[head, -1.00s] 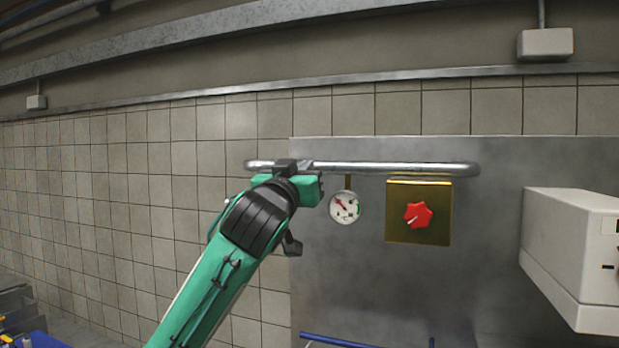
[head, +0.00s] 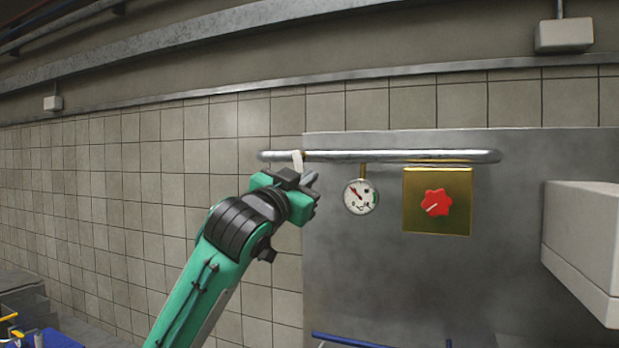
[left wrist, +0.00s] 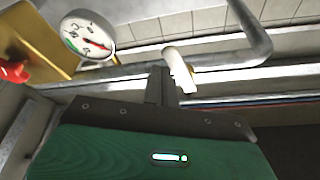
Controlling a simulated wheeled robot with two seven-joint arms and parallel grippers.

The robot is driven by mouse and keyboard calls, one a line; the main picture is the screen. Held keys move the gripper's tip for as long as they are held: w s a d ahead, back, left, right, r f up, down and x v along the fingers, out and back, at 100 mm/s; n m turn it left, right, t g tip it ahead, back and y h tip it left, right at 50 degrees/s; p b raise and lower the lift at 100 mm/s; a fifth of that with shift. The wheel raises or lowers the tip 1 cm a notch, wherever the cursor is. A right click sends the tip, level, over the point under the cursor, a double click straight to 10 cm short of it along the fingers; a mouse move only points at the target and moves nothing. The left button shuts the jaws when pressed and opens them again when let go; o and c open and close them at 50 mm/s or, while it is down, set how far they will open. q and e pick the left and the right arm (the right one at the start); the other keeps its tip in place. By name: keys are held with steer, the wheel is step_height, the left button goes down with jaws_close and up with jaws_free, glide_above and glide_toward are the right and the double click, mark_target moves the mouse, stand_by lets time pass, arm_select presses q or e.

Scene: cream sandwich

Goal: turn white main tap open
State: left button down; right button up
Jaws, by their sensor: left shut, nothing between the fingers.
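The white main tap (head: 297,160) is a short white lever at the left part of the metal pipe (head: 400,155). In the left wrist view the tap lever (left wrist: 178,66) sticks out from the pipe, slanting. My left gripper (head: 310,181) is shut and empty, just below the tap in the head view. In the left wrist view its dark fingers (left wrist: 162,84) are beside the lever, close to its end; I cannot tell whether they touch. My right gripper is not in view.
A round gauge (head: 360,196) hangs under the pipe, right of my gripper. Further right are a brass plate (head: 462,221) with a red knob (head: 437,202) and a white box (head: 585,235). A steel panel (head: 370,270) backs them. The tiled wall at left is clear.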

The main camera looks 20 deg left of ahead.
arm_select(q)
steer(key=shift+w+a+f+b, duration=0.1)
steer(key=shift+a+f+b, duration=0.25)
steer(key=shift+a, duration=0.25)
steer(key=shift+f, duration=0.1)
stand_by(0.4)
